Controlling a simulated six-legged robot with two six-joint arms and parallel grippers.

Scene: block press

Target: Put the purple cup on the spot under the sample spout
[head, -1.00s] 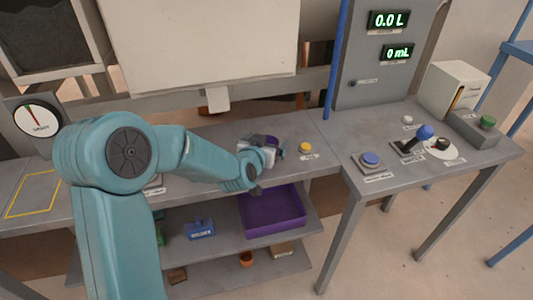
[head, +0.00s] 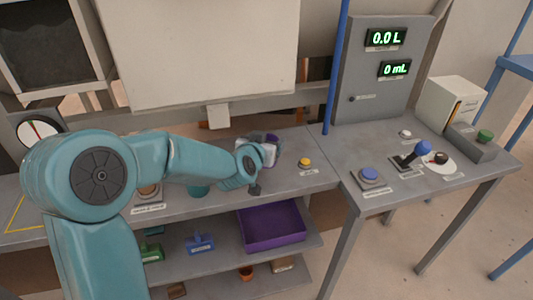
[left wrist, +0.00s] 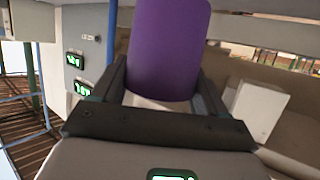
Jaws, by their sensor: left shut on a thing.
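The purple cup (left wrist: 170,45) is between the two dark fingers of my left gripper (left wrist: 165,90) in the left wrist view. In the head view my left gripper (head: 264,150) is shut on the cup, and only a little purple (head: 272,138) shows past the fingers. The gripper is over the back part of the grey bench. A small pale block (head: 218,116) hangs below the large white panel, left of and behind the gripper; I cannot tell if it is the sample spout. The target spot cannot be made out. My right gripper is not in view.
A yellow button (head: 305,162) sits on the bench right of the gripper. A blue post (head: 333,80) rises behind it. The right table carries a blue button (head: 369,174) and a blue-knobbed lever (head: 423,148). A purple tray (head: 272,242) is on the shelf below.

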